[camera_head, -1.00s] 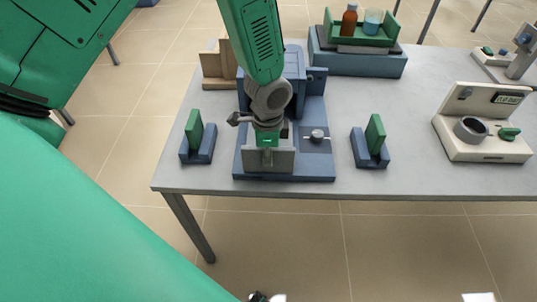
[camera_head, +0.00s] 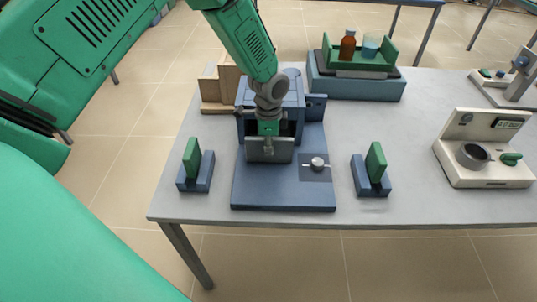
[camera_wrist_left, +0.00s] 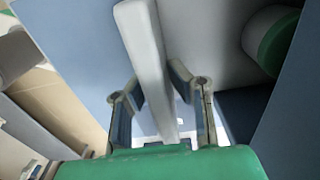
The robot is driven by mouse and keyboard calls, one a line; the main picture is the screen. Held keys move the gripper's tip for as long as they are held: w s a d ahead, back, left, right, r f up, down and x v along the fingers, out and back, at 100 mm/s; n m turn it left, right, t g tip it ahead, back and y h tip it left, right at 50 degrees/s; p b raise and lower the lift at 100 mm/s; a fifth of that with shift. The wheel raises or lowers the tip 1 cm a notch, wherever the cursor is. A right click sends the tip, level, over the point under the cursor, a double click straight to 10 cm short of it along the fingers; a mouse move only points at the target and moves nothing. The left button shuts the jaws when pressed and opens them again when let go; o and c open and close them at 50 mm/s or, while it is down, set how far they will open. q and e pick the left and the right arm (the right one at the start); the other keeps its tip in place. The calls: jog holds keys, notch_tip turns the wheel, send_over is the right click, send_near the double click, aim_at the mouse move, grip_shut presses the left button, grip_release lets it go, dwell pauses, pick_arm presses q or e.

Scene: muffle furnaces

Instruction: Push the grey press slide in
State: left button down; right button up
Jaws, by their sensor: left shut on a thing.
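The blue press (camera_head: 283,192) stands on the table. Its grey slide (camera_head: 280,152) shows as an upright plate at the front of the blue housing, over the rear part of the base. My left gripper (camera_head: 268,138) is at the slide, coming from above and behind. In the left wrist view my left gripper (camera_wrist_left: 155,88) has its fingers on either side of a pale grey bar (camera_wrist_left: 143,40), which appears to be part of the slide, and is shut on it. The wrist partly hides the slide's top and the housing's opening. My right gripper is not in view.
Small blue stands with green plates flank the press, left (camera_head: 196,172) and right (camera_head: 372,176). A wooden block (camera_head: 215,92) stands behind left. A blue box with a green tray (camera_head: 358,78) is at the back. A cream device (camera_head: 484,150) stands right.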

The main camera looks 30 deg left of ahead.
pick_arm(q)
jog(key=shift+w+a+r, duration=0.1)
jog(key=shift+w+a, duration=0.2)
jog(key=shift+w, duration=0.35)
jog(key=c, duration=1.5)
grip_release()
jog(key=shift+w, duration=0.15)
jog(key=shift+c, duration=0.2)
jog(key=shift+a, duration=0.1)
notch_tip(320, 180, up, 12)
jog(key=shift+f, duration=0.2)
